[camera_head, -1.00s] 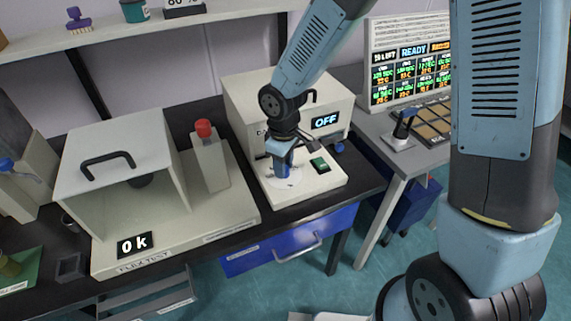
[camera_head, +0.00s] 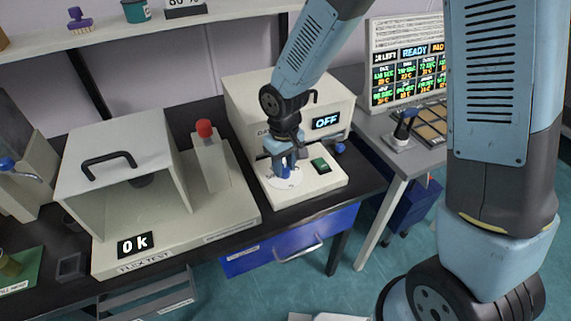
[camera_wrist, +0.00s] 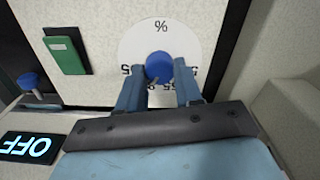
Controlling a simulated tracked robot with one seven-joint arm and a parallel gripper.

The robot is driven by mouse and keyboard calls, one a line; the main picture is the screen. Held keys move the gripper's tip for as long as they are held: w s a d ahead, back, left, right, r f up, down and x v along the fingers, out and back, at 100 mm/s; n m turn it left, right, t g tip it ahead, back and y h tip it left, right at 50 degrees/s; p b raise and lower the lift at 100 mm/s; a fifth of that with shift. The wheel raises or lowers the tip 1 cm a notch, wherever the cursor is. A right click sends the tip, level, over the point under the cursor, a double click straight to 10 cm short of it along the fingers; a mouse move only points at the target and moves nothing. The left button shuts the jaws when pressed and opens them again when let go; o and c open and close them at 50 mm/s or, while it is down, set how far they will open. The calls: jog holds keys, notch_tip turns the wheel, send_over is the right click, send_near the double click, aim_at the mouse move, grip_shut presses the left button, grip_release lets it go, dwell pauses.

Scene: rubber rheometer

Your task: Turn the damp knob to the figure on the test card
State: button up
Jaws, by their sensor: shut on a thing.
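The damp knob is a blue round knob (camera_wrist: 159,66) at the centre of a white dial (camera_wrist: 133,45) marked with a % sign and figures around its edge. The fingers hide part of the figures, and I cannot read where the knob points. My gripper (camera_wrist: 159,84) has its two blue fingers on either side of the knob, shut on it. In the head view my gripper (camera_head: 286,165) reaches down to the white dial (camera_head: 287,182) on the front of the beige machine (camera_head: 250,100). I cannot make out a test card.
A green switch (camera_head: 320,165) sits right of the dial, and an OFF display (camera_head: 327,121) is above it. A flex tester (camera_head: 120,160) with a red-topped post (camera_head: 204,130) stands to the left.

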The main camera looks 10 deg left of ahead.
aim_at(285, 168)
jog(key=shift+w, duration=0.25)
jog(key=o, duration=0.7)
jog(key=shift+d, duration=0.1)
jog(key=o, duration=0.3)
jog(key=shift+s, duration=0.1)
jog(key=shift+o, duration=0.2)
notch_tip(285, 168, up, 14)
jog(key=shift+f, duration=0.15)
